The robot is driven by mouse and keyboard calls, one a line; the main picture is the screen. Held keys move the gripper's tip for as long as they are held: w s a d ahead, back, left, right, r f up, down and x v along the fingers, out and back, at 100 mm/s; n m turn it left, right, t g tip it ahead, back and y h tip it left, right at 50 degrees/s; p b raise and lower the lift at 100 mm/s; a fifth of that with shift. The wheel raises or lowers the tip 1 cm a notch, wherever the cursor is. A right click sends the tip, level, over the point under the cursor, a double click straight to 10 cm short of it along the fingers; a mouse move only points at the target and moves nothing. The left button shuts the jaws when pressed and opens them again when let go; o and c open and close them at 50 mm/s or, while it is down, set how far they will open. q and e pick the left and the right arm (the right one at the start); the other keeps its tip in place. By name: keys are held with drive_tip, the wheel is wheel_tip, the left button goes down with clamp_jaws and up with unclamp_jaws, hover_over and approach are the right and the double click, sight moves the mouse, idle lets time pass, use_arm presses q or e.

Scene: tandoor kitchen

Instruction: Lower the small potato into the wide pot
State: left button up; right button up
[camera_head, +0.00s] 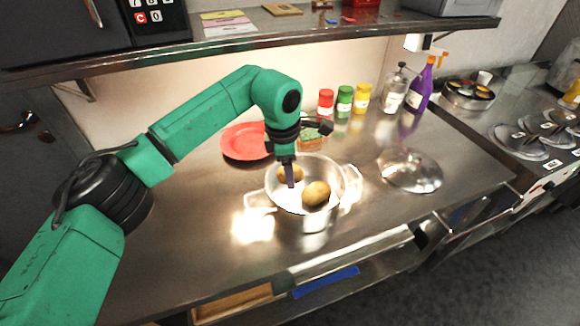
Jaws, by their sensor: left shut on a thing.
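The wide pot (308,226) is a shiny steel pot with side handles, standing open on the steel counter. My left gripper (289,178) points down over the pot's back left part and is shut on a small brown potato (298,173). A finger hides the middle of this potato, and I cannot tell whether it touches the pot. A second, larger-looking potato (317,194) shows at the pot's opening, right of and nearer than the gripper. My right gripper is not in view.
A red plate (242,142) lies behind the pot at left. A steel lid (411,171) lies at right. Red, green and yellow jars (344,102) and a purple spray bottle (421,88) stand at the back. A shelf (300,32) hangs above. The counter's front left is clear.

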use_arm(q)
drive_tip(key=shift+f+b, duration=2)
drive_tip(key=shift+f, duration=0.95)
drive_tip(key=shift+f+b, duration=1.9)
drive_tip(key=shift+f, duration=0.65)
drive_tip(key=o, duration=1.5)
drive_tip(key=shift+c, duration=0.2)
